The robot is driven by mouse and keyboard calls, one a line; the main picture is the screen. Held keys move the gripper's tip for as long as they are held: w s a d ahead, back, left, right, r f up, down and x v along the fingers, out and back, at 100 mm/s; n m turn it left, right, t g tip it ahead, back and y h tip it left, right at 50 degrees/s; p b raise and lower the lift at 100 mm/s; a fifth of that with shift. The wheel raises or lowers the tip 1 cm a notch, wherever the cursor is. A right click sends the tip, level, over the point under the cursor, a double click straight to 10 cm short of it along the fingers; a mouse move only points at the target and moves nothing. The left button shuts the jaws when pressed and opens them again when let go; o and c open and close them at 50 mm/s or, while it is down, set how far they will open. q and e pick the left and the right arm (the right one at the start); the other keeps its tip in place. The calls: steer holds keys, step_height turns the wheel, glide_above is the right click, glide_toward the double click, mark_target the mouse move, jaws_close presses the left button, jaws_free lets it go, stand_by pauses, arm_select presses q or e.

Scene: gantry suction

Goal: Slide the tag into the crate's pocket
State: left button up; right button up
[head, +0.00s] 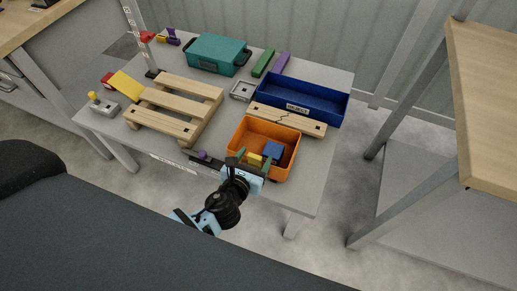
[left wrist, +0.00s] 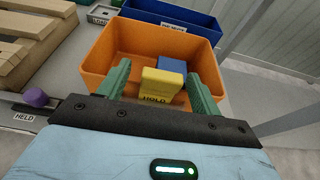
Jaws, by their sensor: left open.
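The orange crate (head: 236,135) stands at the front right of the table; it also fills the middle of the left wrist view (left wrist: 104,52). A yellow piece marked HOLD (left wrist: 162,78) shows between my left fingers, beside a blue block (left wrist: 174,65) in the crate. They also show in the head view as the yellow piece (head: 255,159) and the blue block (head: 273,150). My left gripper (left wrist: 158,72) is open, its green fingers apart on both sides of the yellow piece, at the crate's near side. The gripper hides the near wall and any pocket there. My right gripper is not in view.
A blue bin (head: 335,107) and a cracked board (head: 310,126) lie behind the crate. A wooden pallet (head: 180,102) and teal case (head: 215,50) stand left and behind. A purple knob (left wrist: 36,97) sits by a HELD label on the table's front edge. A yellow plate (head: 126,86) is far left.

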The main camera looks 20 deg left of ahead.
mark_target(254, 160)
arm_select(q)
steer(key=shift+v, duration=1.25)
steer(key=shift+s+r, duration=0.3)
steer(key=shift+s, duration=0.1)
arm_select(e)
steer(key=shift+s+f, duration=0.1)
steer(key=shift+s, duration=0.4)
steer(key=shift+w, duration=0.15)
